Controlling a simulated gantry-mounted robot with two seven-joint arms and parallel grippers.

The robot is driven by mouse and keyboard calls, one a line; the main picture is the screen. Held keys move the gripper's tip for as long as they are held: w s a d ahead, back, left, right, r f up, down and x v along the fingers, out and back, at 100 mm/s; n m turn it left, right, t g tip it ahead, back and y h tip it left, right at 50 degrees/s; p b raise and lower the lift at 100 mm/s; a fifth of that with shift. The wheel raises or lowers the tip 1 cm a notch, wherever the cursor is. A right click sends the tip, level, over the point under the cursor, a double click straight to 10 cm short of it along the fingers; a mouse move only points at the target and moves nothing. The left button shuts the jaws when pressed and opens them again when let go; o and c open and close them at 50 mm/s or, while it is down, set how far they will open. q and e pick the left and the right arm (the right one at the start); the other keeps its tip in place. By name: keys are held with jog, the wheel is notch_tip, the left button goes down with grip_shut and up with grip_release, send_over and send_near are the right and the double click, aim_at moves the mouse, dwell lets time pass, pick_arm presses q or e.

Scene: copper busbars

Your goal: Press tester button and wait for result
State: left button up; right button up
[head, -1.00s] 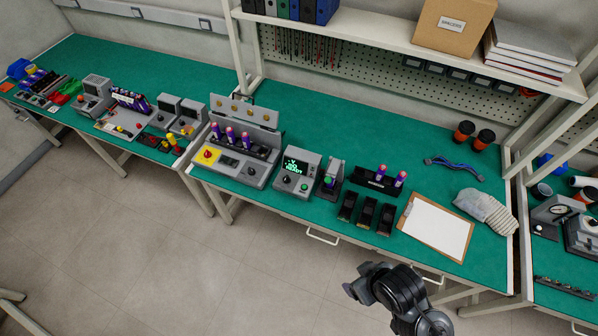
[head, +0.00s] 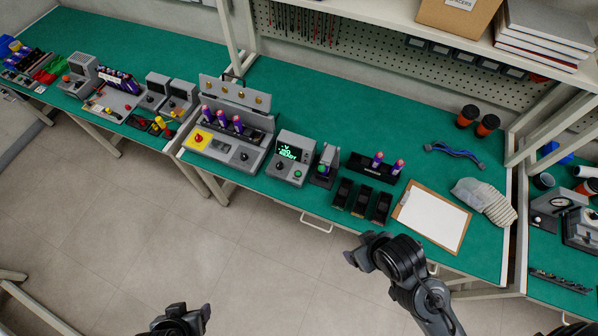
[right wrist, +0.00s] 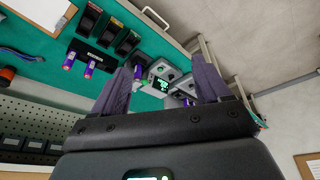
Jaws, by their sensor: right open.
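The tester (head: 291,158) is a small grey box on the green bench, with green display text that appears to read "READY". A round green button (head: 298,174) sits on its front. A small dark holder (head: 325,165) with a purple cell in it stands just right of the tester. My right gripper (head: 360,249) is open and empty, in front of the bench edge and well short of the tester. In the right wrist view the tester (right wrist: 160,84) shows between its spread fingers. My left gripper (head: 188,318) is at the bottom edge, far from the bench; its jaws are unclear.
A grey fixture (head: 230,135) with several purple cells and a red button on yellow stands left of the tester. Right of it are a black cell rack (head: 373,168), three black bins (head: 361,200), a clipboard (head: 432,216) and a glove (head: 485,200). Floor in front is clear.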

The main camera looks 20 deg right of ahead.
jog(key=shift+s+a+f, duration=0.1)
jog(key=shift+s, duration=0.1)
